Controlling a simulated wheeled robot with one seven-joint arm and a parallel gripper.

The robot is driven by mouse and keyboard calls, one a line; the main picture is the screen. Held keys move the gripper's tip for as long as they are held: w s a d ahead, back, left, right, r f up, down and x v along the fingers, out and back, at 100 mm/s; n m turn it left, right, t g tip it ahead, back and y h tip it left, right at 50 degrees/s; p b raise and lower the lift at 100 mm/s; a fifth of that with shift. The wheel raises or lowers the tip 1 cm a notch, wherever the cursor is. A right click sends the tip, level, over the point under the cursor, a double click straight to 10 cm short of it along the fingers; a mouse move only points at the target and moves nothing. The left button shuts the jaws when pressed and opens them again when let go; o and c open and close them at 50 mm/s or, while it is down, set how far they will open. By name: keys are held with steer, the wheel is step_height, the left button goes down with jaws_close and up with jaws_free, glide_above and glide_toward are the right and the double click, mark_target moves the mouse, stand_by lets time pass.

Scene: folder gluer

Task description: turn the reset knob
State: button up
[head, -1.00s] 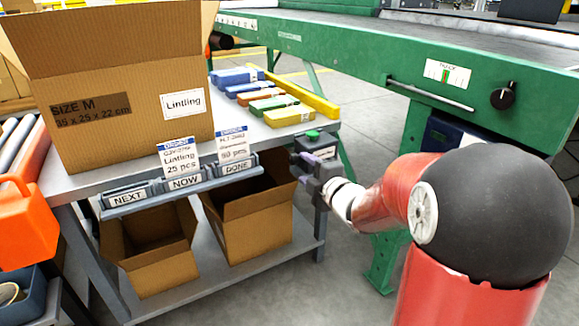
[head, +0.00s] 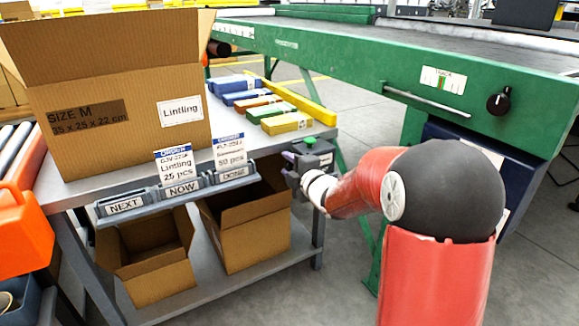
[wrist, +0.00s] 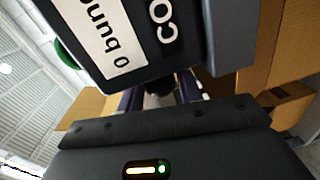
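A small dark counter box with a green button (head: 311,140) on top stands at the right corner of the grey table. In the wrist view the box's labelled face (wrist: 95,35) is close and fills the top. A small dark round part, possibly the reset knob (wrist: 158,99), shows below the box between my fingers, partly hidden. My gripper (head: 296,167) is at the box's near side; in the wrist view its two fingers (wrist: 160,94) stand apart, with a gap around the dark part. I cannot tell whether they touch it. Another black knob (head: 499,103) is on the green machine.
A large open carton (head: 110,125) and several coloured bundles (head: 262,104) are on the table. A label rail (head: 180,190) runs along its front edge, with open cartons (head: 245,225) on the shelf below. The green machine (head: 400,70) stands behind and right.

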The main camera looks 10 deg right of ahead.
steer(key=c, duration=0.6)
steer(key=shift+o, duration=0.3)
steer(key=r+g+p, duration=0.1)
steer(key=p, duration=0.2)
steer(key=g+h+p, duration=0.1)
steer(key=g+p, duration=0.1)
steer(key=p, duration=0.4)
steer(key=shift+f+g, duration=0.1)
steer(key=shift+g, duration=0.2)
steer(key=shift+f+g+p, duration=0.4)
steer(key=shift+p, duration=0.4)
steer(key=o, duration=0.9)
